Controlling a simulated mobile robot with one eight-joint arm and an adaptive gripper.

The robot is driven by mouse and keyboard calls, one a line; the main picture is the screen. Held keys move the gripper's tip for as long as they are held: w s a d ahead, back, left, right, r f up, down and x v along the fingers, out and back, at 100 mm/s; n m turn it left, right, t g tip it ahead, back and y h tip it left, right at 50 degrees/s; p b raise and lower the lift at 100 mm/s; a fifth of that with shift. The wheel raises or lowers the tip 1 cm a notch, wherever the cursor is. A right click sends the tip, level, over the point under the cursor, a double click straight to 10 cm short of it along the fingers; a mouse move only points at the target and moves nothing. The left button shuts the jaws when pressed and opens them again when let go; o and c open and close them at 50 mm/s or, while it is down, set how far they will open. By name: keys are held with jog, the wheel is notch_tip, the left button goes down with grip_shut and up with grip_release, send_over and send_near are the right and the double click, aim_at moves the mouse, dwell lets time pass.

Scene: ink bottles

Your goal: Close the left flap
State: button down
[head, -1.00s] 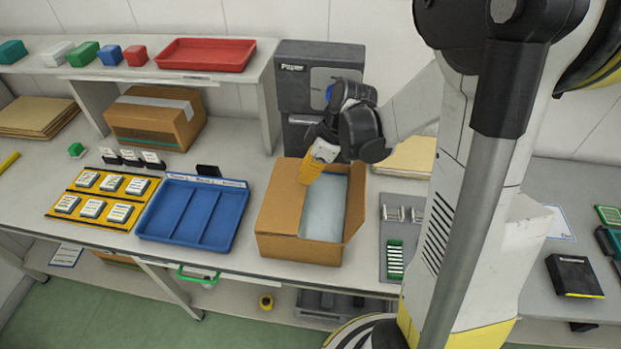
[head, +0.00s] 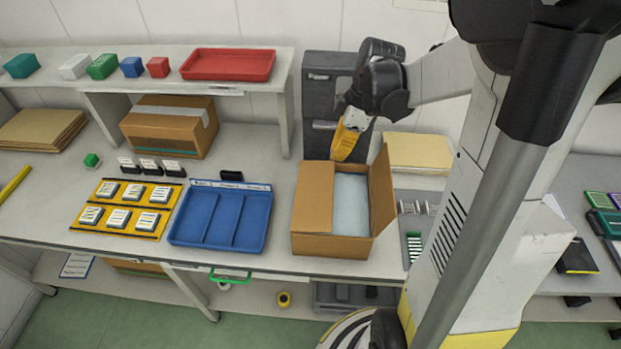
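An open brown cardboard box (head: 330,245) stands on the bench, right of the blue tray. Its left flap (head: 314,196) appears folded inward, lying about level over the left part of the opening. Its right flap (head: 382,190) stands up, leaning a little outward. A pale white-blue pad or filling (head: 351,203) shows in the uncovered part. My gripper (head: 343,153), with yellow fingers pointing down, is above the far edge of the box near the left flap. Whether it touches the flap, and the gap between its fingers, cannot be made out.
The blue divided tray (head: 222,217) and a yellow mat with several labelled blocks (head: 107,221) lie to the left. A dark grey machine (head: 322,95) stands behind the box. Pale sheets (head: 418,150) and a grey tray with small parts (head: 415,240) are on the right.

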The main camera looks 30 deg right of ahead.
aim_at(331, 191)
jog(key=b+x, duration=0.1)
jog(key=x, duration=0.3)
jog(key=d+b+x, duration=0.1)
jog(key=x, duration=0.3)
jog(key=d+b+x, duration=0.1)
jog(key=x, duration=0.3)
jog(key=shift+s+a+f, duration=0.1)
jog(key=shift+s+f, duration=0.25)
jog(key=shift+f, duration=0.6)
notch_tip(331, 191, down, 2)
jog(key=b, duration=0.2)
jog(key=shift+s+f+b, duration=0.1)
jog(key=shift+s+b, duration=0.1)
jog(key=shift+b, duration=0.1)
